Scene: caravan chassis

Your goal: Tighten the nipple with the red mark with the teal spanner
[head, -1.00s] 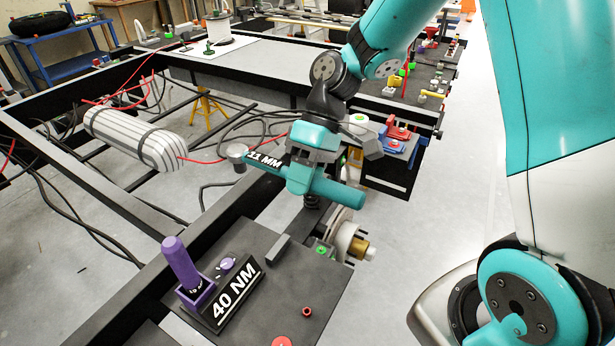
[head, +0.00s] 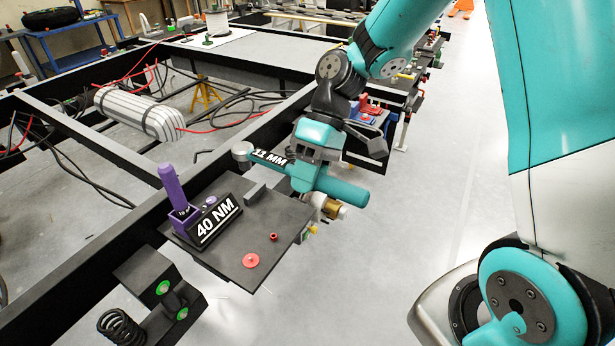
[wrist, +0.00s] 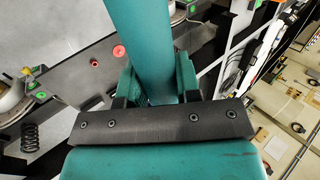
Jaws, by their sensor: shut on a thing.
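My gripper (head: 314,172) is shut on the teal spanner (head: 346,190), which is marked 11 MM. The spanner's grey round head (head: 242,151) points left, and its thick handle end sticks out to the right. The spanner is held in the air over the far edge of a dark plate. In the wrist view, the teal spanner shaft (wrist: 140,40) runs up between the jaws of my gripper (wrist: 150,88). A red disc (head: 251,260) and a small red ring (head: 273,237) are on the plate.
The dark plate (head: 228,268) carries a purple-handled tool (head: 173,188) in a holder and a 40 NM sign (head: 216,222). A black block with green rings (head: 160,285) and a spring (head: 121,326) are at lower left. A striped tank (head: 140,114) lies beyond the rail. Open floor is on the right.

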